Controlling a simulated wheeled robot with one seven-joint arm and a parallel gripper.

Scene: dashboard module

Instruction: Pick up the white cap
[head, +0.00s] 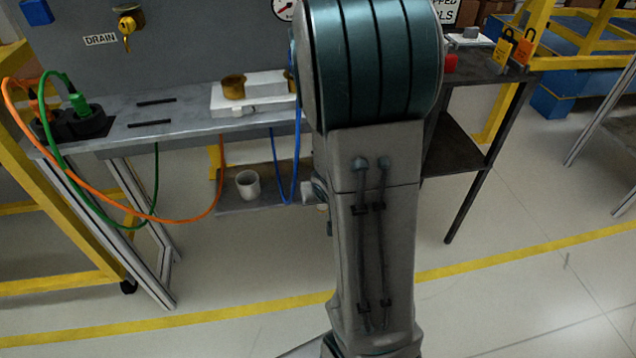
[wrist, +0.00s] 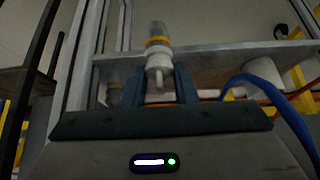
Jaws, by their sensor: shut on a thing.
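My gripper (wrist: 164,84) shows in the wrist view, its two dark fingers shut on the white cap (wrist: 159,60). The cap is a small white cylindrical piece with a narrow white stem between the fingers. A yellow band and a grey, clear-looking cylinder show directly beyond the cap, in line with it. I cannot tell whether they are joined to it. In the head view my arm hides my gripper and the cap.
A white cup-like piece (head: 247,184) stands on the lower shelf (head: 227,203). Blue, orange and green hoses hang around the bench (head: 190,122). A brass fitting (head: 233,87) stands on a white block on top. Open floor lies in front.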

